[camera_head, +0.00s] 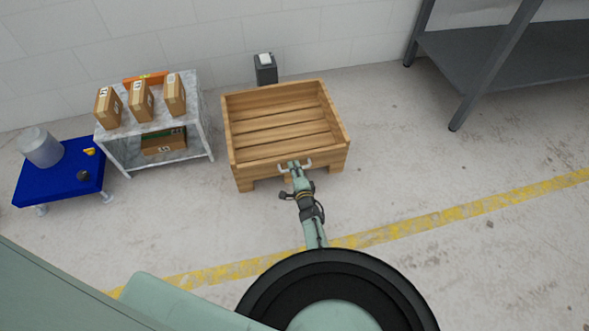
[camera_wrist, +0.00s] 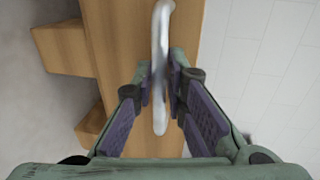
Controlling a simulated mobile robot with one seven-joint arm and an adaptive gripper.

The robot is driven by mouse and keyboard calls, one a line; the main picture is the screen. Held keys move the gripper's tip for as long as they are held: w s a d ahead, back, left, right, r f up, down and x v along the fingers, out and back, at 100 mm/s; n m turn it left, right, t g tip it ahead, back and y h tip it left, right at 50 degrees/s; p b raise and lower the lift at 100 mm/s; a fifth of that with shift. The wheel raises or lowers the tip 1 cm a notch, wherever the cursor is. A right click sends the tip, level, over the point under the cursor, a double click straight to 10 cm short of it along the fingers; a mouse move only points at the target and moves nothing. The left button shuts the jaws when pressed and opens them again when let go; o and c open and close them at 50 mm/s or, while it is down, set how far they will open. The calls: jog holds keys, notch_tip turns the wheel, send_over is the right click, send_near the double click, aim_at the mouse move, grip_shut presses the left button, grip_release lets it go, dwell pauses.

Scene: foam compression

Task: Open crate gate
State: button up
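The wooden crate (camera_head: 335,115) stands on the floor near the wall, its open top facing up and its inside empty. Its front panel, the gate (camera_head: 257,174), is upright and closed against the sides. A light metal bar handle (camera_head: 283,170) sits on the gate's front. My gripper (camera_head: 296,166) is at this handle. In the wrist view, the fingers of my gripper (camera_wrist: 161,85) are closed in on both sides of the handle (camera_wrist: 160,40), in front of the wooden gate (camera_wrist: 187,20). Part of the handle is hidden between the fingers.
A grey shelf unit (camera_head: 203,125) with cardboard boxes (camera_head: 142,101) stands left of the crate. A dark bin (camera_head: 265,71) is behind the crate, a metal rack (camera_head: 500,62) at upper right. Floor right of the crate is clear.

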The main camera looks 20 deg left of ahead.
grip_shut()
dwell(0.5)
